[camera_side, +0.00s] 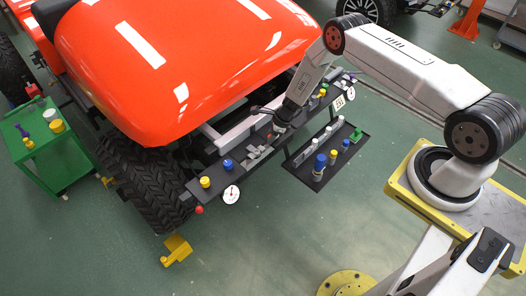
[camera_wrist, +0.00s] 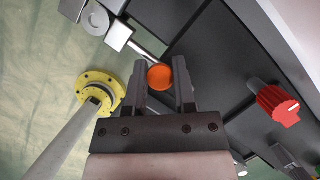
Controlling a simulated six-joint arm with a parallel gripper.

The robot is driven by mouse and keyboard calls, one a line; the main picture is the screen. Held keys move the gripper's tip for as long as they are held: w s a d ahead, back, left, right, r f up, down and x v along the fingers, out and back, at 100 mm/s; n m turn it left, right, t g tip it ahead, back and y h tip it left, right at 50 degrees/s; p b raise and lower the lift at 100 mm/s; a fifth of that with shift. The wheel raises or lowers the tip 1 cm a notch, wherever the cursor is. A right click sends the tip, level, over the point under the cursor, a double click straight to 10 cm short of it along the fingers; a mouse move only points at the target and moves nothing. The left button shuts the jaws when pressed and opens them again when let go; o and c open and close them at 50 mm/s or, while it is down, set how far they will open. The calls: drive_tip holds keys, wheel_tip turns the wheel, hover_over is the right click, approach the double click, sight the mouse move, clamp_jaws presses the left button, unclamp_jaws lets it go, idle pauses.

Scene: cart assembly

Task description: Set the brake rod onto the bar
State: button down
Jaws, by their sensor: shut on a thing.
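An orange round end (camera_wrist: 159,77) sits between my fingertips in the wrist view and appears to be the end of the brake rod. In the side view my gripper (camera_side: 281,121) points down over the middle of the dark bar (camera_side: 215,177) at the cart's front. The bar's dark surface (camera_wrist: 215,50) also shows beyond my fingers in the wrist view. I cannot tell whether the rod touches the bar.
A red knob (camera_wrist: 277,103) stands right of my fingers, and a pale block (camera_wrist: 118,35) lies up-left. Yellow (camera_side: 205,182) and blue (camera_side: 228,164) knobs and a dial (camera_side: 231,194) sit at the bar's left end. A lower shelf (camera_side: 304,174) holds several pegs. The orange hood (camera_side: 180,70) rises behind.

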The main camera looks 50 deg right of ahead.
drive_tip(key=shift+a, duration=0.25)
drive_tip(key=shift+c, duration=2.2)
unclamp_jaws()
drive_tip(key=shift+d+r, duration=0.1)
drive_tip(key=shift+v, duration=3.8)
